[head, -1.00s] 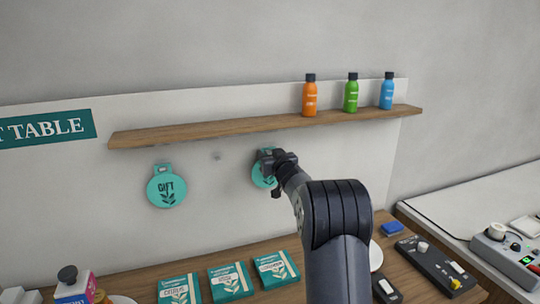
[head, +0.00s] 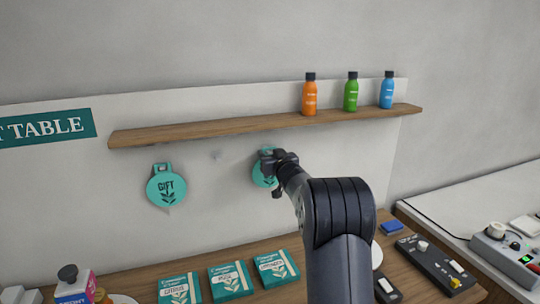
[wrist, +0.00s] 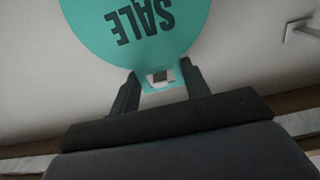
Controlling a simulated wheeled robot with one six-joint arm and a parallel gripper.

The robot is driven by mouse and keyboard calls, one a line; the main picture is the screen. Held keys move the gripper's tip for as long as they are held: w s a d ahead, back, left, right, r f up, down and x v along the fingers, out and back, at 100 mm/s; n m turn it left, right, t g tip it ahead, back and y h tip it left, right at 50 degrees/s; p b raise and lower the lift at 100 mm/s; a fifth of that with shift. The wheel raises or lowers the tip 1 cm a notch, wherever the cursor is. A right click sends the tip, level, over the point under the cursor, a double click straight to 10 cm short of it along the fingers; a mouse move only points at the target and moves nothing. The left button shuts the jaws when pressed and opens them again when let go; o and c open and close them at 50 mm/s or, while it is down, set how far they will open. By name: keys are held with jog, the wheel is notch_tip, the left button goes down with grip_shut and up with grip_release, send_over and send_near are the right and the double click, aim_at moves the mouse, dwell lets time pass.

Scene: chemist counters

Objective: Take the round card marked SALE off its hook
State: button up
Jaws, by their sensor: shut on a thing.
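The round teal SALE card (wrist: 130,30) fills the top of the wrist view, its lettering upside down there. My gripper (wrist: 158,80) is shut on the card's narrow tab, with one finger on each side. A small metallic piece shows in the tab's slot; I cannot tell how the hook sits in it. In the head view the SALE card (head: 260,172) is mostly hidden behind my gripper (head: 268,160), below the shelf.
A round teal GIFT card (head: 166,187) hangs to the left. A bare hook (head: 217,155) is between the cards. A wooden shelf (head: 220,130) above carries orange, green and blue bottles. Teal boxes (head: 230,280) lie on the counter below.

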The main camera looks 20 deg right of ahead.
jog(key=shift+s+b, duration=0.5)
jog(key=shift+s, duration=1.3)
